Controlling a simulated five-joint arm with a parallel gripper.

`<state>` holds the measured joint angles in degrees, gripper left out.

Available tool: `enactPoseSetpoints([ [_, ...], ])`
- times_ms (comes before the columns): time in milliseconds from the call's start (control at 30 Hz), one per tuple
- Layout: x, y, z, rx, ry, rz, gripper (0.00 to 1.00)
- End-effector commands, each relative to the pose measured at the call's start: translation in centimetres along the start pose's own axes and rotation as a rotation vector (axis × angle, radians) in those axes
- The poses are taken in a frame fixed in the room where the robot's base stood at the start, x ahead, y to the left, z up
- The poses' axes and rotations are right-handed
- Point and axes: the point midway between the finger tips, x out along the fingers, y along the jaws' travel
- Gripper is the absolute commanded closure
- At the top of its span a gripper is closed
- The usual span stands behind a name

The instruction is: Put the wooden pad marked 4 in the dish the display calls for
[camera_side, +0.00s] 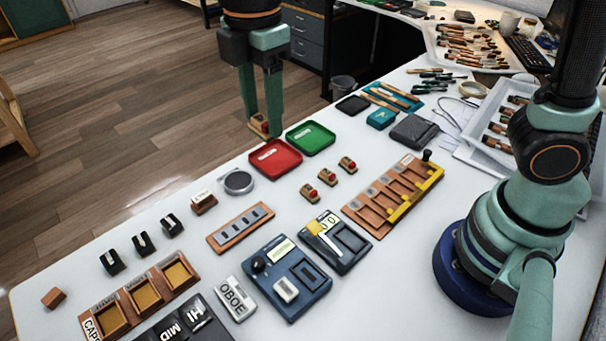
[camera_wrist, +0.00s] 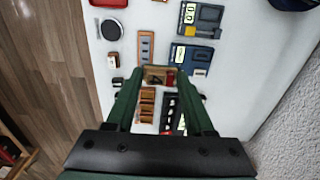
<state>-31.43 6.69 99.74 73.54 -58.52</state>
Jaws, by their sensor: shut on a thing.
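My gripper (camera_side: 262,131) is shut on a small wooden pad with a red part (camera_side: 260,124), held up near the table's far edge, behind the dishes in the side view. In the wrist view the pad (camera_wrist: 156,77) sits between the fingertips; I cannot read a number on it. A red dish (camera_side: 289,166) and a green dish (camera_side: 322,146) stand side by side, each with a pale label inside. A dark blue unit (camera_side: 304,277) has a small pale screen (camera_side: 282,248). A second unit (camera_side: 349,250) has another screen (camera_side: 329,219). Their wording is too small to read.
Three similar red-and-wood pieces (camera_side: 327,177) stand right of the red dish.

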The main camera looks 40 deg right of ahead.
Motion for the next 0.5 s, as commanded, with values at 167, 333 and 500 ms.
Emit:
enactPoseSetpoints([
  [167,1.0,7.4,4.9,0.011,-0.002,-0.004,1.00],
  [333,1.9,11.8,9.1,0.006,-0.001,-0.002,1.00],
  [500,2.4,13.7,11.6,0.002,0.000,-0.002,1.00],
])
